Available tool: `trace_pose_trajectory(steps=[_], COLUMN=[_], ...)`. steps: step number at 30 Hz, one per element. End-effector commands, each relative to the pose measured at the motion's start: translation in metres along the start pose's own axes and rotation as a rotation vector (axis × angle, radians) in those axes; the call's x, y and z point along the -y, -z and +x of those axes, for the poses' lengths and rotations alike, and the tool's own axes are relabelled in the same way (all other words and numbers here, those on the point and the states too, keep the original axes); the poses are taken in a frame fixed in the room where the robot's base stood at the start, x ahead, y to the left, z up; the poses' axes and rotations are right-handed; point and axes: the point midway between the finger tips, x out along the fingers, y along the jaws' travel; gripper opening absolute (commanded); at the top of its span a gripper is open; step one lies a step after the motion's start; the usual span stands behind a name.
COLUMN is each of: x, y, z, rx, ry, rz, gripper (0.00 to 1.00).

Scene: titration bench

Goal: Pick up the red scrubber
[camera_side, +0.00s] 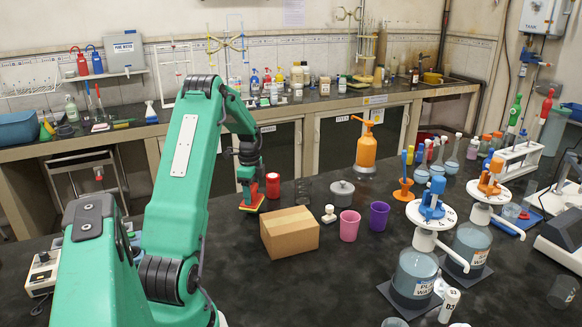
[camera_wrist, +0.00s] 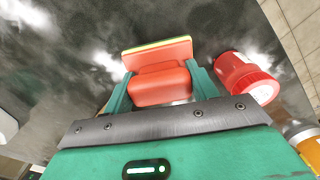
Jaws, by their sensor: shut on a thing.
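The red scrubber (camera_wrist: 158,80) sits between the two fingers of my gripper (camera_wrist: 160,88) in the wrist view. It has a red block handle and a flat pad with a thin yellow-green layer. My gripper is shut on the red handle. In the side view the scrubber (camera_side: 252,203) shows below my gripper (camera_side: 250,188), at the left-middle of the dark bench. Whether its pad touches the bench or is just above it I cannot tell.
The bench front of the box is clear.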

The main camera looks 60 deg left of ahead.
Motion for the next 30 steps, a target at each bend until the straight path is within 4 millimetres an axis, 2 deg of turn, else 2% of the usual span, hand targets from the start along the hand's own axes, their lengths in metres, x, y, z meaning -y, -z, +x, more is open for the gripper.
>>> trace_pose_trajectory(steps=[3,18,24,30], x=[0.001,-0.037,-0.047,-0.051], y=[0.000,0.078,0.097,0.104], z=[-0.020,-0.069,-0.082,-0.086], rx=[0.000,0.000,0.000,0.000], ry=[0.005,0.002,0.000,0.000], rz=[0.000,0.004,0.002,0.000], gripper=[0.35,0.35,0.35,0.35])
